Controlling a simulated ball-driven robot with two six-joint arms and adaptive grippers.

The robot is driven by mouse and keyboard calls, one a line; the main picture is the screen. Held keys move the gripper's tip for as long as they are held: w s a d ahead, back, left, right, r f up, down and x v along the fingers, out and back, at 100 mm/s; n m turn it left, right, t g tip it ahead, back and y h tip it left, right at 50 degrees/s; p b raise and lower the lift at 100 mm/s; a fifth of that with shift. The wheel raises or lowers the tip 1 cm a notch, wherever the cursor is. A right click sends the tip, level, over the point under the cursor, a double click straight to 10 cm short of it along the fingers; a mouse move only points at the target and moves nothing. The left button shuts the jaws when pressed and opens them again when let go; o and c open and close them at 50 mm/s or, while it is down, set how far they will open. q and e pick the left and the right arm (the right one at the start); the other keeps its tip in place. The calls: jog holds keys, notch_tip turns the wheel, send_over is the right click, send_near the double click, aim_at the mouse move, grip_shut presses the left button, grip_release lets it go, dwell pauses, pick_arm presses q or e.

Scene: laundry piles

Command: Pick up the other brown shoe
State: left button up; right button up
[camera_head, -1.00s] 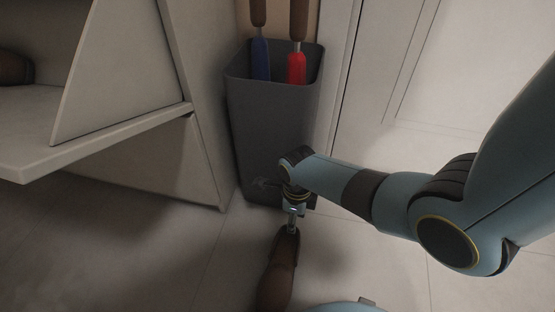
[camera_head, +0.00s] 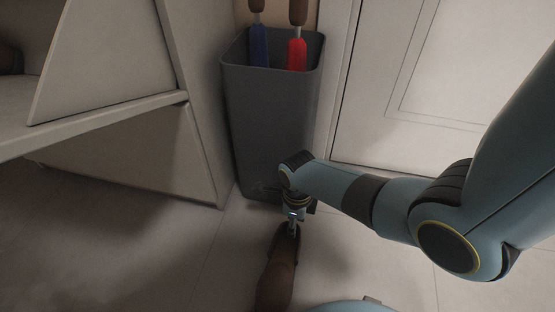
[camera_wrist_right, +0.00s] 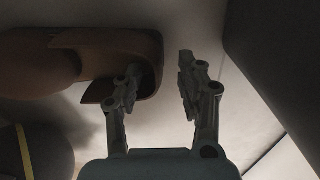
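A brown shoe (camera_head: 276,268) lies on the floor at the bottom centre of the head view. My right gripper (camera_head: 293,226) reaches down to the shoe's far end. In the right wrist view my right gripper (camera_wrist_right: 160,75) has its fingers apart. One finger is at the opening of the brown shoe (camera_wrist_right: 95,42) and the other is outside its end, with the shoe's rim between them. A gap shows between the rim and the outer finger. Another brown shoe (camera_head: 10,60) sits on the shelf at the far left, partly cut off. My left gripper is not in view.
A grey bin (camera_head: 268,130) with a blue-bladed and a red-bladed item stands just behind the gripper. A pale shelf unit (camera_head: 110,115) is at the left. A white door (camera_head: 400,90) is at the back right. Floor (camera_head: 120,240) left of the shoe is clear.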

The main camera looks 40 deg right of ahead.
grip_shut()
dwell(0.6)
